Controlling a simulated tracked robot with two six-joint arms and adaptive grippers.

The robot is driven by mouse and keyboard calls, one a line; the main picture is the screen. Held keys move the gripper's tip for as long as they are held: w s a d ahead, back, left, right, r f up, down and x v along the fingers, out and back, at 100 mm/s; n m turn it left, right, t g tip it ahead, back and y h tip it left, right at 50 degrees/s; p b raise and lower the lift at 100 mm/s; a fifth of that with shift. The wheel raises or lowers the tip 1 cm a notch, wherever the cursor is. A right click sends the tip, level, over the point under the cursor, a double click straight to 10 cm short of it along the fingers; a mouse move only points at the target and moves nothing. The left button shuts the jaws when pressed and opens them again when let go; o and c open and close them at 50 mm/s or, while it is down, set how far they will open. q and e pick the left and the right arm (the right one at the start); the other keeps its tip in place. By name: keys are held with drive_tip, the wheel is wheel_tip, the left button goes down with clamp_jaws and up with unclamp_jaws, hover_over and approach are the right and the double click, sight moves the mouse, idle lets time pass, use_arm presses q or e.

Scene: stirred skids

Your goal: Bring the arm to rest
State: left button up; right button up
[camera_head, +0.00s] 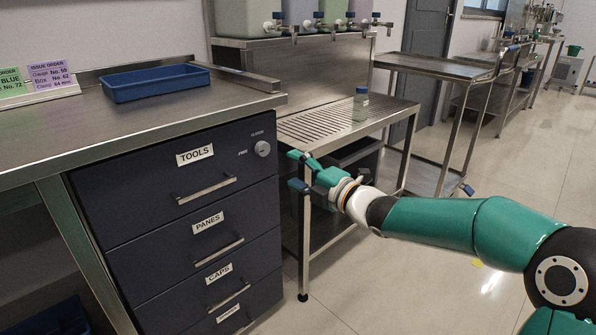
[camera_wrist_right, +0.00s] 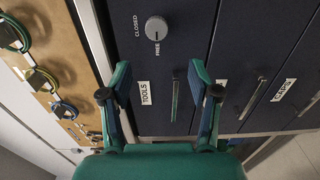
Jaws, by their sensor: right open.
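My right arm (camera_head: 430,220), green with dark joints, reaches in from the right in the head view. Its gripper (camera_head: 299,171) is open, in front of the drawer cabinet's right side and beside the slatted steel table. In the right wrist view the two green fingers (camera_wrist_right: 160,82) are spread apart with nothing between them. Beyond them are the TOOLS drawer (camera_wrist_right: 150,112) and a round knob (camera_wrist_right: 156,28) marked CLOSED and FREE. The drawers look shut. My left gripper is not in view.
A steel worktop (camera_head: 150,118) holds a blue tray (camera_head: 155,83) and order cards (camera_head: 40,86). In the wrist view, cable loops hang on a board (camera_wrist_right: 50,95) at left. Open floor (camera_head: 400,290) lies right.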

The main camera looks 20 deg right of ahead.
idle(0.4)
drive_tip(key=s+a+f+m+g+p, duration=0.1)
drive_tip(key=s+a+f+m+g, duration=0.15)
drive_tip(key=f, duration=0.85)
drive_tip(key=s+a+f+m+g+p, duration=0.1)
drive_tip(key=s+a+f+m+g, duration=0.2)
drive_tip(key=f, duration=0.7)
drive_tip(key=s+a+f+m+g+p, duration=0.15)
drive_tip(key=a+f, duration=0.35)
drive_tip(key=f, duration=0.6)
drive_tip(key=s+a+f+m+g+h, duration=0.1)
drive_tip(key=s+f+m+g, duration=0.55)
drive_tip(key=s, duration=0.75)
drive_tip(key=s+a+f+m+g+h, duration=0.1)
drive_tip(key=s+a+f+m+g, duration=0.15)
drive_tip(key=s+f+m, duration=0.85)
wheel_tip(320, 180, up, 41)
drive_tip(key=s+p, duration=0.2)
drive_tip(key=p, duration=3.5)
drive_tip(key=shift+d+p, duration=0.35)
